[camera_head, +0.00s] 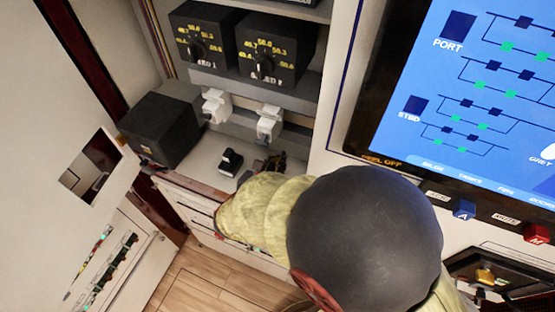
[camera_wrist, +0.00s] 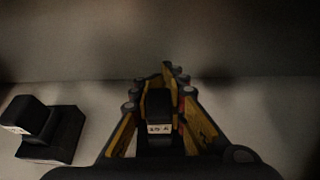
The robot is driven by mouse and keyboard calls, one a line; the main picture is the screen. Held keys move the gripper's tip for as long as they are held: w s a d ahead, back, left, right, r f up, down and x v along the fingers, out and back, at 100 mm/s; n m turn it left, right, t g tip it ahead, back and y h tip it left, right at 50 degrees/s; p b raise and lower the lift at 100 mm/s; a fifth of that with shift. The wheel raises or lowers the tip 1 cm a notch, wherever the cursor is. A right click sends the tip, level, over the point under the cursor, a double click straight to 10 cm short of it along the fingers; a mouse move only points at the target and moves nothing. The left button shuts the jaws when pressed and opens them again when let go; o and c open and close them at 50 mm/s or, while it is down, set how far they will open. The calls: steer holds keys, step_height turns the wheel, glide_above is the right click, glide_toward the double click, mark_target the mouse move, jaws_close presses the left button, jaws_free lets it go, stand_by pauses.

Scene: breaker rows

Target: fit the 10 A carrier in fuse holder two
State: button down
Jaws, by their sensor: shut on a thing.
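In the wrist view my gripper (camera_wrist: 160,100) is shut on a black fuse carrier (camera_wrist: 158,105) with a small white label, which I cannot read for sure. A second black carrier (camera_wrist: 50,130) stands apart to the left on the pale surface; it also shows in the head view (camera_head: 231,161). In the head view my gripper (camera_head: 270,165) is low over the shelf, just right of that second carrier and mostly hidden by my arm. Two white fuse holders are on the back wall: a left one (camera_head: 216,106) and a right one (camera_head: 269,123). My gripper is below the right one.
A black box (camera_head: 162,125) stands left on the shelf (camera_head: 203,157). Two black dial units (camera_head: 202,38) (camera_head: 275,48) sit above the holders. A blue screen panel (camera_head: 480,90) is at right, and an open white door (camera_head: 60,120) at left.

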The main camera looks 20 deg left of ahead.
steer(key=shift+f, duration=0.25)
steer(key=c, duration=1.7)
jaws_free()
steer(key=v, duration=1.2)
steer(key=shift+s, duration=0.1)
